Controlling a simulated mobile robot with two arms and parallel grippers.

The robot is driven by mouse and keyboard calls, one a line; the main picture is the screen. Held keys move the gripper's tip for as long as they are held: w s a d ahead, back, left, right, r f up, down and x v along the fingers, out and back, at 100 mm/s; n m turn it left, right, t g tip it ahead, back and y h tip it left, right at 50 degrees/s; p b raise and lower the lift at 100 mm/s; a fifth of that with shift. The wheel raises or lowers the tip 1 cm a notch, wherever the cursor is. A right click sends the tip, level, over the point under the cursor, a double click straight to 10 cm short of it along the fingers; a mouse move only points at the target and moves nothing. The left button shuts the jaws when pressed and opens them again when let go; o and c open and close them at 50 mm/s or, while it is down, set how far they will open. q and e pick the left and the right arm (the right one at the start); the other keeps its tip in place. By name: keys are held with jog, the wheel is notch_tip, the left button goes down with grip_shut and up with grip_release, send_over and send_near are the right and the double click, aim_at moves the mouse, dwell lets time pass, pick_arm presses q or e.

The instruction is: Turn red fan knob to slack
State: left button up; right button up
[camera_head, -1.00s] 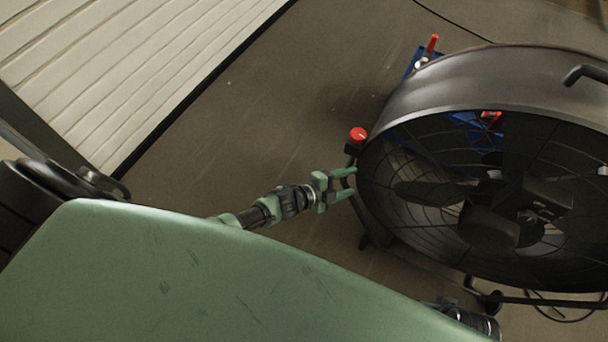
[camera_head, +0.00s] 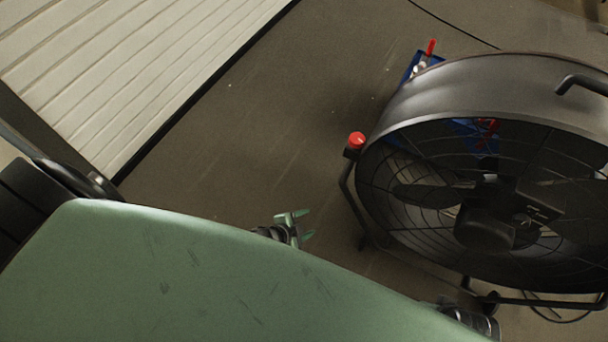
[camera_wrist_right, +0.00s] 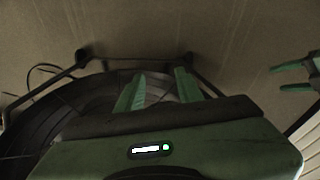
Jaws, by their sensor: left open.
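The red fan knob (camera_head: 356,140) sits on a dark post at the left side of the large black drum fan (camera_head: 440,95). Nothing touches the knob, and which way it is turned is too small to tell. My left gripper (camera_head: 307,223) is open and empty, below and left of the knob, apart from the fan frame. It also shows at the right edge of the right wrist view (camera_wrist_right: 276,78). My right gripper (camera_wrist_right: 161,72) has its two green fingers apart with nothing seen between them; part of the fan (camera_wrist_right: 60,120) lies behind it.
A blue object with a red part (camera_head: 426,60) stands behind the fan. A white slatted panel (camera_head: 110,70) lies at the upper left. Bare floor (camera_head: 240,150) is free between it and the fan. A black cable (camera_head: 450,27) runs at the top.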

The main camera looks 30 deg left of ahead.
pick_arm(q)
jog(key=shift+s+a+f, duration=0.15)
jog(key=shift+s+f, duration=0.05)
jog(key=shift+s, duration=0.2)
